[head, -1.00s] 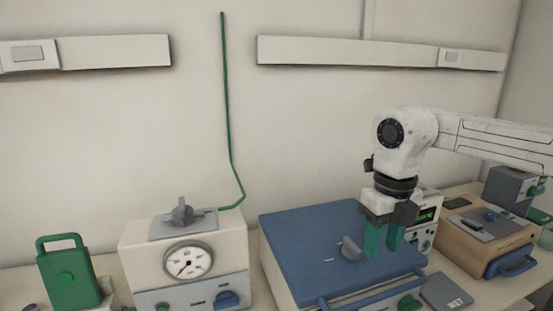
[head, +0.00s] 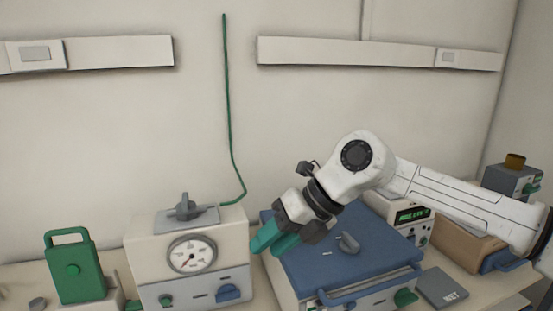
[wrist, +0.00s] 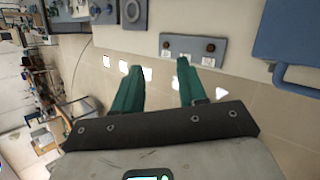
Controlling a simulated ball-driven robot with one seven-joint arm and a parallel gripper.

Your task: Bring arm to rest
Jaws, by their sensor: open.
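My gripper (head: 274,241) has green fingers and is tilted down to the left, in front of the upper left part of the blue-topped furnace (head: 345,268) in the head view. In the wrist view my gripper (wrist: 157,82) shows its two fingers spread apart with nothing between them. My white arm comes in from the right edge of the head view.
Left of the gripper stands a beige unit with a dial gauge (head: 192,254). A green container with a handle (head: 74,268) stands further left. A grey plate (head: 443,288) lies right of the furnace. The wall above is mostly clear.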

